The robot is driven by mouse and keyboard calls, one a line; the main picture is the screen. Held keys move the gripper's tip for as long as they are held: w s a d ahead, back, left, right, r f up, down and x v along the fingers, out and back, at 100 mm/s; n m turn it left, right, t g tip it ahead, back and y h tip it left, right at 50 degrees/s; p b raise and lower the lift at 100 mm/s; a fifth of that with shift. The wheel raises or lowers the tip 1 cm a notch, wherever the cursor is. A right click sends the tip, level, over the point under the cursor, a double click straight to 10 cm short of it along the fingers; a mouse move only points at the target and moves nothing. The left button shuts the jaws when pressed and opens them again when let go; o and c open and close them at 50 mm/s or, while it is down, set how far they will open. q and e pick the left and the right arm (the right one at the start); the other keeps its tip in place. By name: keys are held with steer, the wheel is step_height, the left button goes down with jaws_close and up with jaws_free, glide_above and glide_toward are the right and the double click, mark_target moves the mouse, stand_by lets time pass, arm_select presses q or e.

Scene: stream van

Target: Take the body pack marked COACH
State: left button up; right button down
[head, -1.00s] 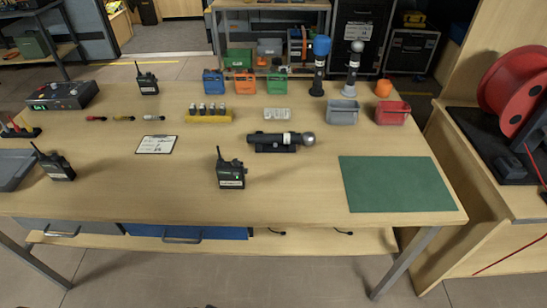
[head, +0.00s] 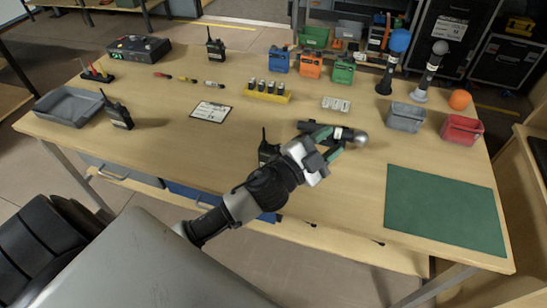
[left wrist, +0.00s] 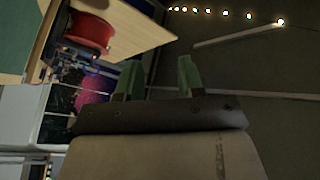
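Three black body packs with short antennas are on the table in the head view. One stands at the back (head: 215,50), one at the left (head: 118,115), and one near the front (head: 268,151) is mostly hidden behind my left arm. I cannot read their labels, so I cannot tell which is COACH. My left gripper (head: 333,138) is raised over the table, right of the front pack, its green fingers apart. In the left wrist view the fingers (left wrist: 158,78) are open with nothing between them. My right gripper is not in view.
A black handheld microphone (head: 348,136) lies behind my left gripper. Grey (head: 405,117) and red (head: 461,129) bins stand behind the mat.

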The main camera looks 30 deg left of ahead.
arm_select(q)
steer(key=d+r+m+g+h, duration=0.5)
steer(key=m+g+h, duration=0.3)
steer(key=m, duration=0.5)
steer(key=m+g+y+p, duration=0.1)
steer(key=m+g+y, duration=0.7)
steer(key=y, duration=0.8)
glide_above(264, 141)
steer(key=shift+n+g, duration=0.6)
steer(key=shift+g, duration=0.1)
step_height(264, 141, down, 7)
steer(key=shift+a+f, duration=0.1)
steer(key=shift+w+f+p, duration=0.15)
steer(key=shift+f+p, duration=0.4)
steer(key=shift+f, duration=0.9)
steer(key=shift+w+f+p, duration=0.15)
steer(key=shift+f+p, duration=0.35)
steer(key=shift+f, duration=0.95)
steer(key=c, duration=0.7)
jaws_close()
steer(key=shift+r, duration=0.1)
